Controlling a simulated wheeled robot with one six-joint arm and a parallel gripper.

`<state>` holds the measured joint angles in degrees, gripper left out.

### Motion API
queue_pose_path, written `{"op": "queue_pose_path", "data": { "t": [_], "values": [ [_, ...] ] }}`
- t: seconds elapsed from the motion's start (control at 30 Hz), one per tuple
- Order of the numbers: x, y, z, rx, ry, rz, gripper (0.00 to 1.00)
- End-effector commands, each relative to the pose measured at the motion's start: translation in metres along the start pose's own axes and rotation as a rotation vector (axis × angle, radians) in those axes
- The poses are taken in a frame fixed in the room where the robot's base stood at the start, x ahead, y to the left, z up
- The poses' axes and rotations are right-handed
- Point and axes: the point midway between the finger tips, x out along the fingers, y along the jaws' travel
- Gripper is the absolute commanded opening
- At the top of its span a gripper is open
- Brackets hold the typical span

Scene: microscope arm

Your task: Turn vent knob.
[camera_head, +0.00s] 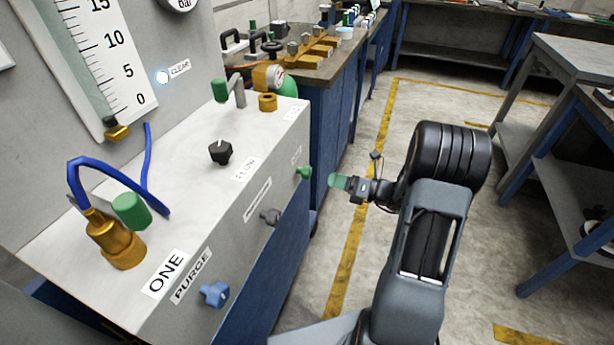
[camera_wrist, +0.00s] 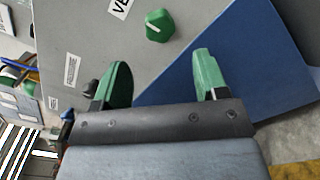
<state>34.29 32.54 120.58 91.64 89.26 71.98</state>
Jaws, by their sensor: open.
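The vent knob is a small green knob (camera_head: 304,173) on the front face of the grey panel box, near its right end. In the wrist view the green knob (camera_wrist: 158,26) has a pale pointer line, and a partly cut-off label starting "VE" is beside it. My gripper (camera_head: 338,182) is to the right of the knob in the head view, apart from it. In the wrist view my gripper (camera_wrist: 162,76) has its two green fingers spread with nothing between them; the knob lies beyond the fingertips, roughly between them in the picture.
On the same front face are a dark grey knob (camera_head: 270,216) and a blue knob (camera_head: 214,293) near the "PURGE" label. A black knob (camera_head: 221,152) and brass fittings (camera_head: 116,243) with blue tubing stand on the box's top. Open floor (camera_head: 365,120) lies to the right.

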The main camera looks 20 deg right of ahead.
Motion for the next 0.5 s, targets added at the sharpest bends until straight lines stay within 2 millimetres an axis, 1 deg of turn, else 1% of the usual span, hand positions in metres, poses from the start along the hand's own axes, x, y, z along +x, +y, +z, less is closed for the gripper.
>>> {"op": "queue_pose_path", "data": {
  "t": [0.03, 0.2, 0.4, 0.5],
  "values": [
    [0.012, 0.0, -0.002, -0.001, 0.004, 0.005, 0.67],
    [0.044, 0.0, -0.002, -0.003, 0.004, 0.004, 0.67],
    [0.073, 0.0, -0.002, -0.003, 0.004, 0.002, 0.67],
    [0.083, 0.0, -0.001, -0.003, 0.003, 0.002, 0.67]
  ]
}}
